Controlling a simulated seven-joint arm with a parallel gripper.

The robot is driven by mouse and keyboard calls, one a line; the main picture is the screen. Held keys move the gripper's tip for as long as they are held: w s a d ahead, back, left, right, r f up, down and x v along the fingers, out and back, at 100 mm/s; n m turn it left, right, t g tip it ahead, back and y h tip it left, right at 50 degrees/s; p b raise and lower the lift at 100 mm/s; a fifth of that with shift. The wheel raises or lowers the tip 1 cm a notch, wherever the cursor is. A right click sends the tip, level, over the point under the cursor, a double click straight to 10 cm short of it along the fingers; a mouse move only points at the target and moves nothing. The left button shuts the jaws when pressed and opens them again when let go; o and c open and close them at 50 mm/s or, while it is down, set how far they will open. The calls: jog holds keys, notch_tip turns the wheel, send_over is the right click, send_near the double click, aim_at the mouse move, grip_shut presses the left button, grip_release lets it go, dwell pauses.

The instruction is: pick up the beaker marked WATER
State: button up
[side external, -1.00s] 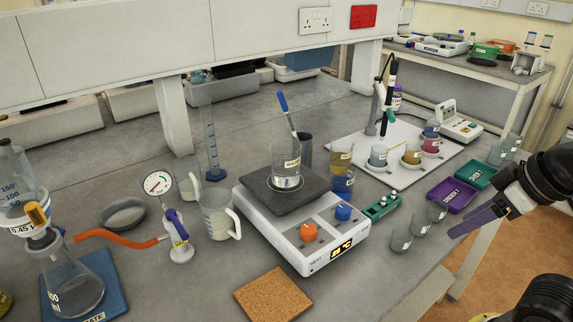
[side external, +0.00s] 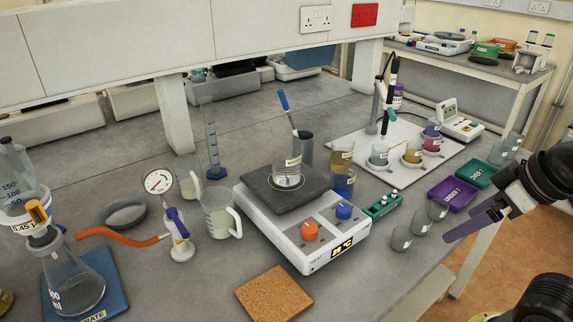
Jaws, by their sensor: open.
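A clear glass beaker (side external: 286,168) with a pale label that seems to read WATER stands upright on the dark top plate of a white hotplate (side external: 307,223). My gripper (side external: 464,228) is at the right, with purple fingers pointing left and down.
A purple tray (side external: 452,193) lies near my gripper. A tall blue-based cylinder (side external: 211,140) stands behind.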

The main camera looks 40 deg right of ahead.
jog(key=w+r+m+g, duration=0.1)
jog(key=w+r+m, duration=0.1)
jog(key=r+m, duration=0.4)
jog(key=w+r+m, duration=0.3)
jog(key=r+m, duration=0.1)
jog(key=r, duration=0.4)
jog(key=w+a+r+m+g, duration=0.15)
jog(key=w+r+m, duration=0.35)
jog(key=w+r, duration=0.5)
jog(key=m+g, duration=0.3)
send_over(286, 165)
jog(key=w+d, duration=0.3)
notch_tip(286, 165, down, 15)
jog(key=shift+s+a+f, duration=0.1)
jog(key=shift+a+f, duration=0.1)
jog(key=shift+f, duration=3.35)
jog(key=shift+a+f, duration=0.2)
jog(key=shift+f, duration=3.35)
